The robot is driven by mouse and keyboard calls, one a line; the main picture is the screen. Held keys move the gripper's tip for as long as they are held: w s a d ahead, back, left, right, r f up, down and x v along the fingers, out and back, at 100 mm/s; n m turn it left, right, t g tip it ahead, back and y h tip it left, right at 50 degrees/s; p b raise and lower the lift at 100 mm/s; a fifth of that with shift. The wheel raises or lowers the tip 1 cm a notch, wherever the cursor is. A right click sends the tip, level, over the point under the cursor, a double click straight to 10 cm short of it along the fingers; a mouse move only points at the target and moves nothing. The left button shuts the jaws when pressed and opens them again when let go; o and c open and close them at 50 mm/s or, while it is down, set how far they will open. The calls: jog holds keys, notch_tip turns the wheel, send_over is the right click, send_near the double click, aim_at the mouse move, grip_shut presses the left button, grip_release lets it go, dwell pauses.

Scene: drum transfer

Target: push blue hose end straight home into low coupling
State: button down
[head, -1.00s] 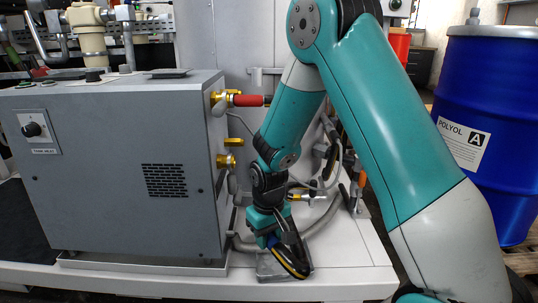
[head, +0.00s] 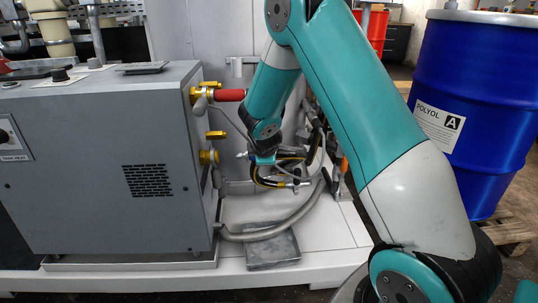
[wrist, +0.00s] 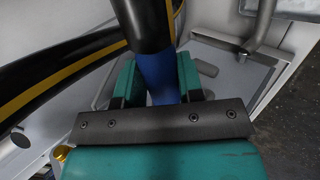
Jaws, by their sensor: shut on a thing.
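The blue hose end (wrist: 158,78) sits between the teal fingers of my gripper (wrist: 157,84), which are shut on it in the wrist view. A black hose with a yellow stripe (wrist: 52,76) runs from it. In the head view my gripper (head: 262,160) is to the right of the low brass coupling (head: 208,157) on the grey unit's side, at about its height. A small pale tip (head: 241,155) sticks out left of the gripper, with a gap to the coupling. The blue sleeve is hard to make out there. The coupling's mouth is not clear in the wrist view.
The upper coupling (head: 199,95) above carries a red hose end (head: 230,95). The grey unit (head: 100,170) stands left of the gripper. A blue drum (head: 470,110) stands at the right.

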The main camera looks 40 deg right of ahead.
aim_at(237, 155)
jog(key=shift+w+a+b, duration=0.2)
jog(key=shift+w+a, duration=0.35)
jog(key=shift+a, duration=0.25)
jog(key=shift+w+a+b, duration=0.15)
jog(key=shift+w+a, duration=0.4)
jog(key=shift+a, duration=0.35)
jog(key=shift+w+a, duration=0.1)
jog(key=shift+w+a+p, duration=0.3)
jog(key=shift+w+a, duration=0.3)
jog(key=shift+a, duration=0.3)
jog(key=shift+w+a+p, duration=0.3)
jog(key=shift+w+a, duration=0.3)
jog(key=shift+a, duration=0.25)
jog(key=c, duration=0.7)
grip_release()
